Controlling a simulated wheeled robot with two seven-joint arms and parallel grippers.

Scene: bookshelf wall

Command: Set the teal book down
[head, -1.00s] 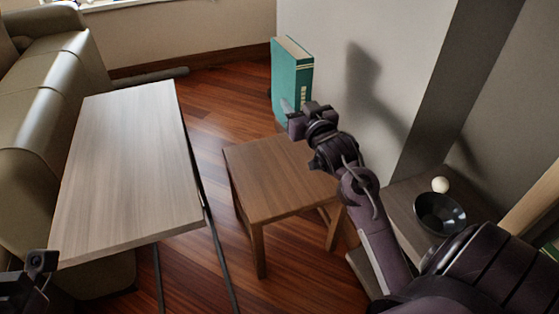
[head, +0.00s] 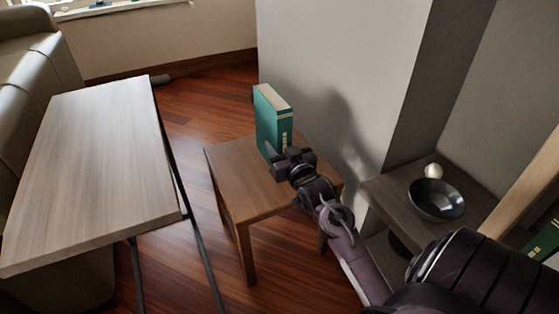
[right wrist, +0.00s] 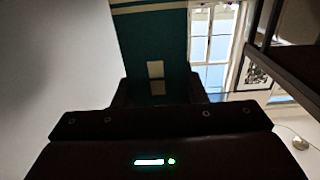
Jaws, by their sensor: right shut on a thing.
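The teal book (head: 269,119) stands upright at the back of the small brown wooden table (head: 238,188), near the grey wall. From this view I cannot tell whether its lower edge touches the tabletop. My right gripper (head: 276,156) is shut on the lower part of the book's spine side. In the right wrist view the book (right wrist: 158,50) rises between the two dark fingers (right wrist: 158,92), with pale label patches on its spine. My left gripper is not in view.
A larger pale wood table (head: 95,165) stands at the left beside a beige sofa (head: 25,50). At the right, a dark shelf (head: 395,190) holds a black bowl (head: 436,199) and a small white ball (head: 433,171). The small table's front half is clear.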

